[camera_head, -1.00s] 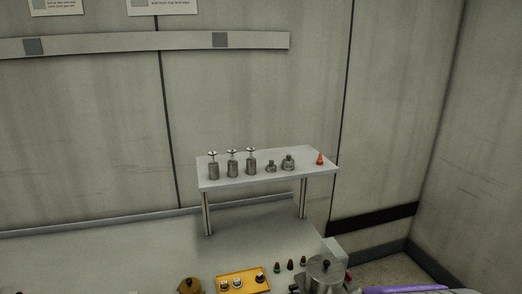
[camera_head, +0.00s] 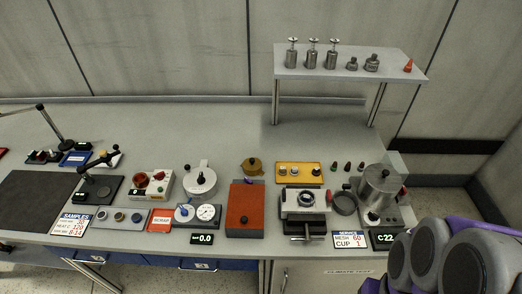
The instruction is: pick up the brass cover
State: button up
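A round brass-coloured lid with a dark knob, seemingly the brass cover (camera_head: 252,166), sits towards the back of the bench. It is behind the orange-red block and left of the yellow tray. Grey and purple parts of my arm fill the lower right corner. My gripper's fingers do not show, so its place relative to the cover cannot be told.
The yellow tray (camera_head: 299,181) holds small pieces. The orange-red block (camera_head: 245,221), a vise-like device (camera_head: 305,204) and a steel pot (camera_head: 381,188) crowd nearby. A raised shelf (camera_head: 340,75) carries metal canisters. The bench behind the cover (camera_head: 215,130) is clear.

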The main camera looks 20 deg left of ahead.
aim_at(252, 165)
jog(key=j+z, duration=0.2)
jog(key=j, duration=0.6)
jog(key=j+z, duration=0.2)
jog(key=j, duration=0.65)
jog(key=j+z, duration=0.2)
jog(key=j, duration=0.6)
jog(key=k, duration=0.05)
